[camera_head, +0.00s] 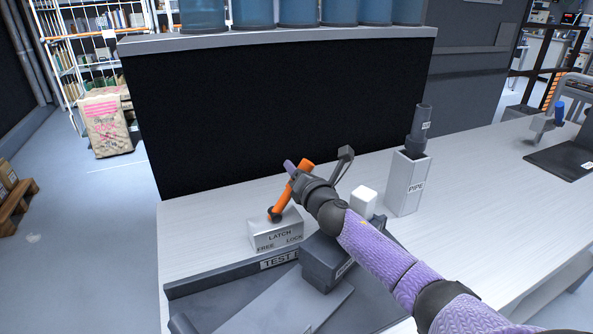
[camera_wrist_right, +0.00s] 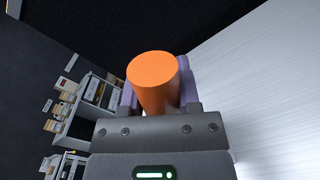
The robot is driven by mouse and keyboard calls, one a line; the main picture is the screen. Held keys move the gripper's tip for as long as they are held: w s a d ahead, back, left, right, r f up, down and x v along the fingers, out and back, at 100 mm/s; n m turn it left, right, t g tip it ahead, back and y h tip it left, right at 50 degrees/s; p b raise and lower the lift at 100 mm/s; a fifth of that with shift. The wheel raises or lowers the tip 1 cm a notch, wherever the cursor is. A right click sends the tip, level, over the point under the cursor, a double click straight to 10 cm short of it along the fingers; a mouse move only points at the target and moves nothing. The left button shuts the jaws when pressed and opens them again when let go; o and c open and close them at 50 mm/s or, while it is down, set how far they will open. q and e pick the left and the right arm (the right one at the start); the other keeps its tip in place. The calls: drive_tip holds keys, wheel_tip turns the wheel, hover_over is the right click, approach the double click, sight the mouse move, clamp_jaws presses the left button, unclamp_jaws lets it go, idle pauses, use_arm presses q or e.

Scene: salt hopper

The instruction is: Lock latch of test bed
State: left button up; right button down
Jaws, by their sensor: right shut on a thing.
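The latch block (camera_head: 277,233) is a light box on the bench, marked LATCH, with FREE at its lower left and LOCK at its lower right. Its orange handle (camera_head: 280,206) rises from a dark pivot on top and leans up to the right. My right gripper (camera_head: 296,173) is shut on the upper part of the handle. In the right wrist view the round orange handle end (camera_wrist_right: 153,72) stands between the purple fingers. The dark test bed (camera_head: 230,275) lies in front of the latch block, its label partly hidden by a dark block. My left gripper is not in view.
A black panel (camera_head: 270,110) rises behind the bench. The bench at right is mostly clear.

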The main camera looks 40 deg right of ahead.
drive_tip(key=shift+c, duration=1.6)
unclamp_jaws()
drive_tip(key=shift+d+f, duration=0.1)
drive_tip(key=shift+s, duration=0.35)
drive_tip(key=p+v, duration=0.2)
drive_tip(key=v, duration=0.7)
drive_tip(key=shift+s, duration=0.1)
